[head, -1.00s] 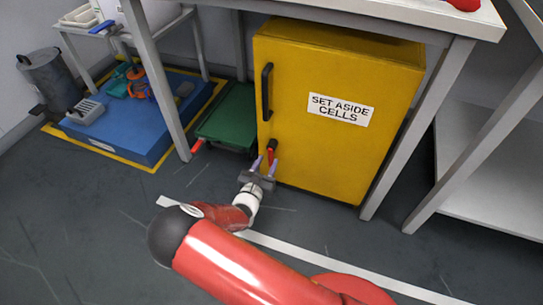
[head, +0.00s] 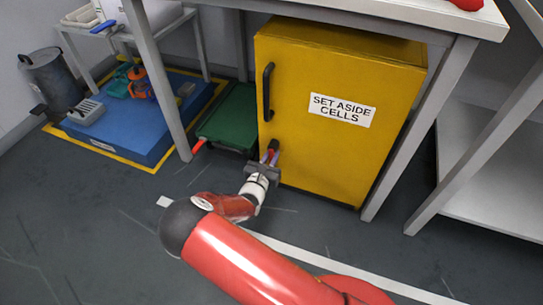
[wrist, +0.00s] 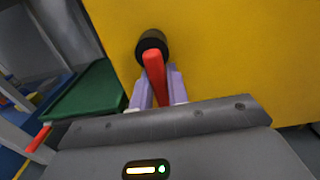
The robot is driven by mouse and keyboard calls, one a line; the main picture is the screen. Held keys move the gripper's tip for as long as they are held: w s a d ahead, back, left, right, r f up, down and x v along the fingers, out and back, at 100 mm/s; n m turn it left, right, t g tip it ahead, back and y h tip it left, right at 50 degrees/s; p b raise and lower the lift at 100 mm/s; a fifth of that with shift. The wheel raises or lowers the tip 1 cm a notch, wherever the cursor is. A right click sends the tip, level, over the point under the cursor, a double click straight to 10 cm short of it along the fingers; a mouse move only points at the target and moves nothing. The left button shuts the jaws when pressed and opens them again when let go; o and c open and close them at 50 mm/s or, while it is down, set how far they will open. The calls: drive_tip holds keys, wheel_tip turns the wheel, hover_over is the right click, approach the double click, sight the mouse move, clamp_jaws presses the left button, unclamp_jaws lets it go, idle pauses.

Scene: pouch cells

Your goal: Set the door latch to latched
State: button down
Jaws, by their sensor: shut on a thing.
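The yellow cabinet (head: 315,150) stands under the table, its door closed, with a "SET ASIDE CELLS" label and a black handle (head: 267,92). The red door latch (wrist: 153,66) on a dark round pivot (wrist: 152,45) sits low on the door's left side. In the wrist view its lever points down from the pivot, toward my gripper. My gripper (wrist: 159,88) is shut on the latch lever, with a pale purple finger on each side. In the head view the latch (head: 273,146) is partly hidden by my gripper (head: 268,158).
A green bin (head: 230,118) stands left of the cabinet, with a red piece (head: 198,146) at its front. Table legs (head: 398,150) flank the cabinet. A blue platform (head: 125,135) with tools lies further left. The floor in front is mostly clear.

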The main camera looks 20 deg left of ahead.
sight(284, 145)
drive_tip(key=shift+r+n+p, duration=0.1)
drive_tip(key=shift+n+p, duration=0.2)
drive_tip(key=shift+p, duration=0.05)
drive_tip(key=n+p, duration=0.1)
drive_tip(key=n, duration=0.1)
drive_tip(key=d+n+p, duration=0.1)
drive_tip(key=n+p, duration=0.1)
drive_tip(key=n, duration=0.1)
drive_tip(key=d+r+n+p, duration=0.1)
drive_tip(key=n+p, duration=0.1)
drive_tip(key=n, duration=0.2)
drive_tip(key=n+p, duration=0.1)
drive_tip(key=n, duration=0.1)
drive_tip(key=r+n+p, duration=0.1)
drive_tip(key=shift+d+n, duration=0.3)
drive_tip(key=shift+d, duration=0.1)
drive_tip(key=shift+s+r+n+p, duration=0.1)
drive_tip(key=shift+r+n+p, duration=0.2)
drive_tip(key=shift+n, duration=0.6)
drive_tip(key=shift+r+n+p, duration=0.2)
drive_tip(key=shift+n+p, duration=0.2)
drive_tip(key=shift+n, duration=0.5)
drive_tip(key=c, duration=1.4)
unclamp_jaws()
drive_tip(key=shift+d, duration=0.1)
drive_tip(key=shift+o, duration=0.2)
